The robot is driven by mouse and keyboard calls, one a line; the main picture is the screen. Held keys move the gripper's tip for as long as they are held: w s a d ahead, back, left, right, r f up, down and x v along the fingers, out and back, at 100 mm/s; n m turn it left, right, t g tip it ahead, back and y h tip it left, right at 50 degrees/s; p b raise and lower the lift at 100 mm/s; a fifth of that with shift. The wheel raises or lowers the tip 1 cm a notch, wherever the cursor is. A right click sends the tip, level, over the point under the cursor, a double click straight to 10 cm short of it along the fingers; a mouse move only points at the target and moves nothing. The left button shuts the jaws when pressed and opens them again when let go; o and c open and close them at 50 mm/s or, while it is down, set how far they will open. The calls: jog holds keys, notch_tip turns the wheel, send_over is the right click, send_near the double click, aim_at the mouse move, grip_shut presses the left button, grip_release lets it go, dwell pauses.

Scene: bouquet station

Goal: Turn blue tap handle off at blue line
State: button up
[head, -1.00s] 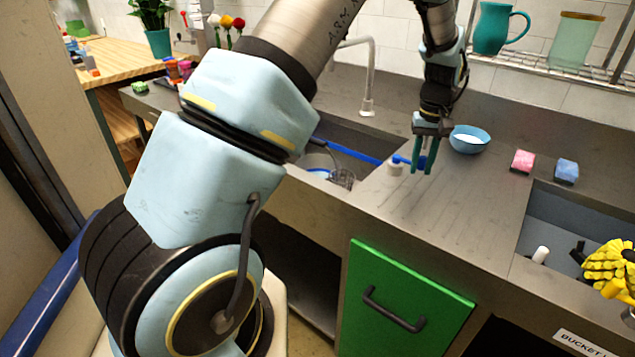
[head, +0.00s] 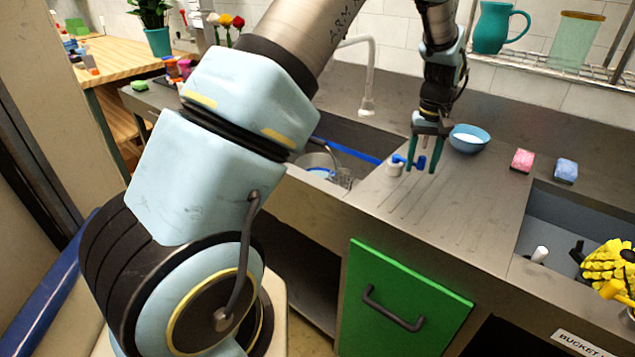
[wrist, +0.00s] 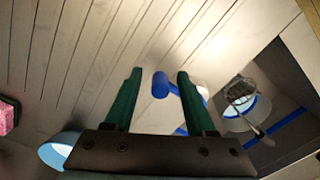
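The blue tap handle (head: 403,160) sits on a small white round base (head: 394,169) on the counter beside the left sink. In the wrist view the handle (wrist: 160,84) ends between my two green fingertips, with its bar running behind the right finger to the pale base (wrist: 204,92). My gripper (head: 424,171) points down at the handle's right end in the head view. Its fingers are apart, and I see no clear contact. A long blue strip (head: 352,151) shows in the left sink; I cannot tell which mark is the blue line.
A blue bowl (head: 468,138) stands close behind my gripper. Pink (head: 522,160) and blue (head: 566,170) sponges lie to the right, near the right sink. The left sink holds a bucket (head: 316,163) under a tall pale spout (head: 369,80). The counter in front is clear.

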jog(key=shift+w+r, duration=0.1)
jog(key=r+p, duration=0.5)
jog(key=r, duration=0.2)
jog(key=shift+s+r, duration=0.2)
jog(key=shift+a, duration=0.1)
dwell(0.4)
jog(key=a+r+n, duration=0.1)
jog(key=a+r, duration=0.1)
jog(key=a, duration=0.8)
jog(key=a+r, duration=0.2)
jog(key=a, duration=0.9)
jog(key=s+a+t, duration=0.1)
jog(key=s+a, duration=0.9)
jog(key=a, duration=0.5)
jog(key=shift+s+a+r+t+b, duration=0.15)
jog(key=shift+s+a+t+b, duration=0.15)
jog(key=shift+t+b, duration=0.1)
